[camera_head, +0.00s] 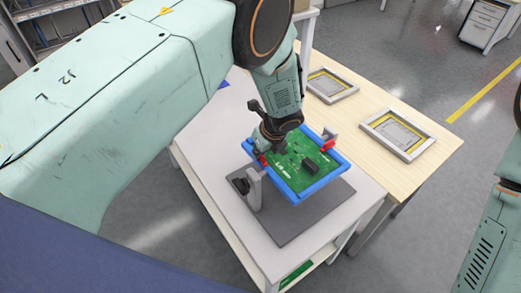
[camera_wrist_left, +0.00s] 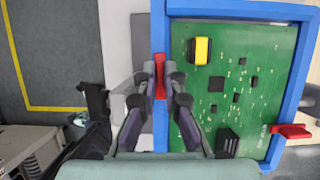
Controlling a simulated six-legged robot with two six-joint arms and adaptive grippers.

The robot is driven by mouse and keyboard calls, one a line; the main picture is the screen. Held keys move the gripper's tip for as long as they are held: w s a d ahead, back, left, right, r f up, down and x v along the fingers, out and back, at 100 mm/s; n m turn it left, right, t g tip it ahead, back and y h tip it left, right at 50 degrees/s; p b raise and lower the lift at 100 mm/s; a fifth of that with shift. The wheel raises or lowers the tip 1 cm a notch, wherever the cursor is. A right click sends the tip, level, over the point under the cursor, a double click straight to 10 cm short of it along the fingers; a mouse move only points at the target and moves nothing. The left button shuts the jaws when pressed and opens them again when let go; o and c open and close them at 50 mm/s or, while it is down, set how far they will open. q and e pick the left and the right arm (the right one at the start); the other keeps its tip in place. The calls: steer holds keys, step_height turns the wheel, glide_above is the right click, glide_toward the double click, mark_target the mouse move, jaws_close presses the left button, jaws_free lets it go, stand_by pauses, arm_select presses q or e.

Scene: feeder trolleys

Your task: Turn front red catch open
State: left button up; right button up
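A green circuit board (camera_head: 292,162) sits in a blue frame (camera_head: 315,188) on a stand; both also show in the wrist view, the board (camera_wrist_left: 215,140) and the frame (camera_wrist_left: 240,9). One red catch (camera_wrist_left: 160,88) lies lengthwise along the frame's left side in the wrist view. My left gripper (camera_wrist_left: 160,70) has a fingertip on each side of this catch, close against it; in the head view the gripper (camera_head: 262,148) partly hides it. A second red catch (camera_wrist_left: 290,131), also in the head view (camera_head: 327,146), sticks out crosswise at the opposite side. My right gripper is out of view.
The stand has a grey base plate (camera_head: 290,228) on a white trolley top (camera_head: 212,135). A wooden table (camera_head: 420,115) adjoins it, with two framed panels, one nearer (camera_head: 398,133) and one farther (camera_head: 331,85). Part of my right arm shows at the right edge.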

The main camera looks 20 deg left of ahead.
arm_select(q)
steer(key=o, duration=0.5)
steer(key=shift+s, duration=0.1)
steer(key=shift+c, duration=0.2)
steer(key=shift+r, duration=0.1)
steer(key=shift+r, duration=0.35)
step_height(320, 180, up, 9)
steer(key=shift+r, duration=0.1)
